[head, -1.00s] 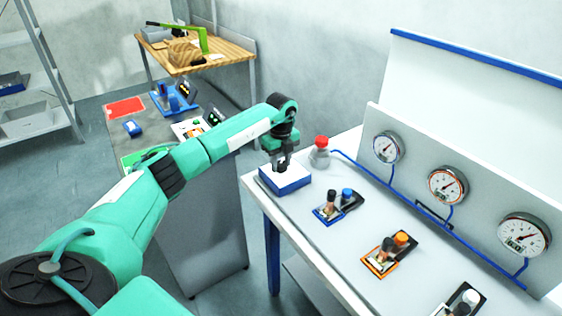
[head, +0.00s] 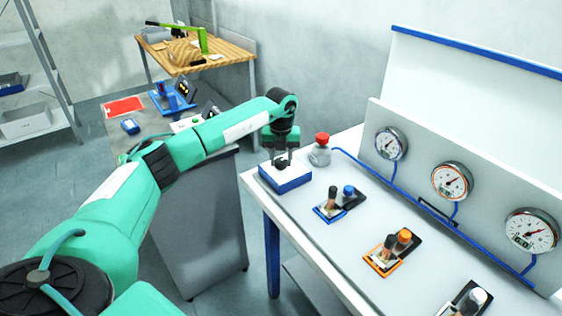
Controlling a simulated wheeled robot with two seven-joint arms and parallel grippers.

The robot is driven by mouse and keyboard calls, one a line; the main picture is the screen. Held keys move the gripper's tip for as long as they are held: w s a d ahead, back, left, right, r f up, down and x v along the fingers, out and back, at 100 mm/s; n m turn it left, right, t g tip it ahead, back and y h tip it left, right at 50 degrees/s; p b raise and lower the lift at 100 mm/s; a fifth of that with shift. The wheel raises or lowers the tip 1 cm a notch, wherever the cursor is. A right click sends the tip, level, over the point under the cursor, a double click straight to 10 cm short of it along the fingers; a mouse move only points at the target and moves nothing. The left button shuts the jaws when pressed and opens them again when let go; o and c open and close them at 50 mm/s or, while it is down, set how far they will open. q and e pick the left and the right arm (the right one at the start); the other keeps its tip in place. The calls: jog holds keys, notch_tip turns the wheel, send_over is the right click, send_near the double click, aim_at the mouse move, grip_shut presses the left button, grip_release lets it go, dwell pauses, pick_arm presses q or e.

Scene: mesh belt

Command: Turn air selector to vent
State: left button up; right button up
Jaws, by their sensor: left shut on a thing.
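The air selector is a blue box with a white top (head: 294,179) at the near left corner of the white bench. A small black knob (head: 281,164) stands on its top. My left gripper (head: 281,158) comes down from above, its fingers shut on the knob. The fingers partly cover the knob, and no vent marking or pointer is readable at this size. My right gripper is not in view.
Several small valve units, one with a blue frame (head: 330,213) and one orange (head: 381,264), lie to the right. Gauges (head: 452,181) line the back panel. A grey cabinet (head: 200,225) stands left of the bench.

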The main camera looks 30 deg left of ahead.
pick_arm(q)
jog(key=m+b, duration=0.1)
jog(key=m, duration=0.4)
jog(key=shift+m+b, duration=0.3)
jog(key=shift+b, duration=0.1)
jog(key=m+b, duration=0.1)
jog(key=m, duration=0.2)
jog(key=shift+m, duration=1)
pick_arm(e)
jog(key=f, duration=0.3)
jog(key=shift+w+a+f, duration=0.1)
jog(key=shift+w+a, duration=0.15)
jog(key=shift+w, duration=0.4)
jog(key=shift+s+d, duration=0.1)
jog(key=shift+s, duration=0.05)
pick_arm(q)
jog(key=o, duration=1)
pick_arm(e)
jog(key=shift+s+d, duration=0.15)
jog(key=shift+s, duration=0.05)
pick_arm(q)
jog(key=shift+r, duration=0.15)
